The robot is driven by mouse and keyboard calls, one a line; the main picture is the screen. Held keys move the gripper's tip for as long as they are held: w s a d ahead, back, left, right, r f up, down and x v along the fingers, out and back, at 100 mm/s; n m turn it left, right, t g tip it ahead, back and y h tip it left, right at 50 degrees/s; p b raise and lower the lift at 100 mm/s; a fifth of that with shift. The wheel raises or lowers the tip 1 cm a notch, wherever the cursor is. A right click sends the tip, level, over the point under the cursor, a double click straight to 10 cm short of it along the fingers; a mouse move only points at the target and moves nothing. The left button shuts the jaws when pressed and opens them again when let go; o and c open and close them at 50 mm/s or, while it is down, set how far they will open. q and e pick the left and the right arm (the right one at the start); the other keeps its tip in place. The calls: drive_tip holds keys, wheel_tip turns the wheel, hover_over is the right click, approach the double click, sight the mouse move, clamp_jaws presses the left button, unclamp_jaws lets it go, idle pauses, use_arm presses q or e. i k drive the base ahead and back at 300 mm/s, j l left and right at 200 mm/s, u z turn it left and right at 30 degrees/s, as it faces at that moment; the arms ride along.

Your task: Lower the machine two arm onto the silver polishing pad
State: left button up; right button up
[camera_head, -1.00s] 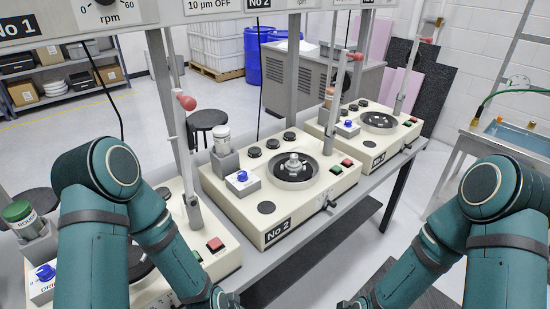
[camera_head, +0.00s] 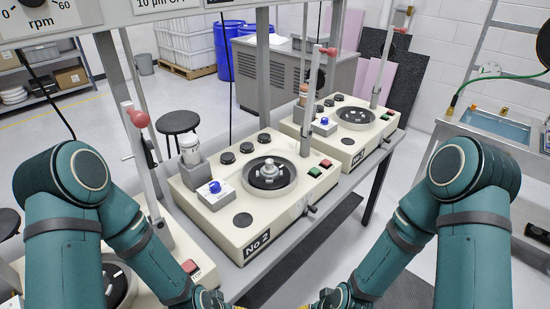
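Machine two (camera_head: 225,222), a cream box labelled No 2, stands on the grey bench in the middle. A round dark plate in a pale rim (camera_head: 292,182) is set in its top, with a silver piece (camera_head: 268,168) at its centre, seemingly the polishing pad. The machine two arm (camera_head: 312,95), a silver bar with a red knob (camera_head: 330,52), stands raised, nearly upright, at its right back corner, away from the plate. My two forearms slope down to the bottom edge, in front of the bench. The fingers of both grippers are cut off below the picture.
Machine one at the lower left has its own raised bar with a red knob (camera_head: 139,118). A third machine (camera_head: 348,150) stands behind on the right. A white pot (camera_head: 189,150) and blue-knobbed box (camera_head: 215,193) sit on machine two. A sink table (camera_head: 492,145) is at right.

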sight(315, 77)
drive_tip(key=k+u, duration=0.15)
drive_tip(key=k, duration=0.35)
drive_tip(key=i+l+u, duration=0.15)
drive_tip(key=u, duration=0.3)
drive_tip(key=i+l+u, duration=0.1)
drive_tip(key=l+u, duration=0.35)
drive_tip(key=i+l+u, duration=0.15)
drive_tip(key=l, duration=0.3)
drive_tip(key=l+u, duration=0.15)
drive_tip(key=l, duration=0.3)
drive_tip(key=l+u, duration=0.1)
drive_tip(key=l, duration=0.85)
